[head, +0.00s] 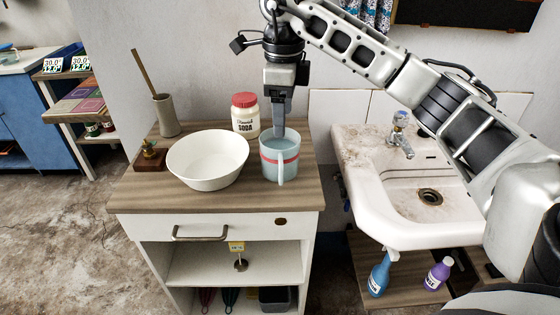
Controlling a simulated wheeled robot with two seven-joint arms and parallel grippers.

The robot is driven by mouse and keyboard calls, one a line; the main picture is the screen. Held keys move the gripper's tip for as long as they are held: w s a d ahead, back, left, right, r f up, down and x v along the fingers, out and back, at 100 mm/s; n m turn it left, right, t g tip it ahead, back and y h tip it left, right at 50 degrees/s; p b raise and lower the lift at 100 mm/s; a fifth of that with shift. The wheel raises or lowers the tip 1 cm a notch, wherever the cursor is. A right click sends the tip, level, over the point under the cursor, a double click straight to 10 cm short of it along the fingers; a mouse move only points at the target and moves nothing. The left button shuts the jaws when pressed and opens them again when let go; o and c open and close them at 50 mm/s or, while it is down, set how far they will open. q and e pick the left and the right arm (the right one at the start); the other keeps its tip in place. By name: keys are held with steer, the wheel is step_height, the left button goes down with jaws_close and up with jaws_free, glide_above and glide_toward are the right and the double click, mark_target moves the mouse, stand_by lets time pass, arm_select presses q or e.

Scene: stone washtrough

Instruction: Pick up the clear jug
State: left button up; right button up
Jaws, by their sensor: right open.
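The clear jug (280,167) stands upright on the wooden top of a white cabinet. It is pale blue and see-through, with a red band around it and its handle towards me. My right gripper (280,132) points straight down over the jug, fingers open. Its fingertips overlap the jug's far rim in the picture. I see the fingers nearly edge-on, so I cannot tell whether they are inside the rim, around it or just above it. My left gripper is out of view.
A white bowl (208,162) stands close left of the jug. A red-lidded soda jar (245,115) stands behind it. A beige holder (166,116) and small plant (149,154) are farther left. A stained sink (395,190) with a tap (400,135) lies to the right.

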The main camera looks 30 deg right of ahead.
mark_target(282, 174)
step_height(282, 174, down, 10)
steer(key=shift+d+p, duration=0.1)
steer(key=shift+p, duration=0.25)
steer(key=shift+s+a+f+p, duration=0.15)
steer(key=shift+f+p, duration=0.15)
steer(key=shift+f, duration=1.1)
steer(key=shift+w+a+f+p, duration=0.1)
steer(key=shift+f+p, duration=0.15)
steer(key=shift+f, duration=1.1)
steer(key=shift+s, duration=0.1)
steer(key=shift+r, duration=0.1)
jaws_close()
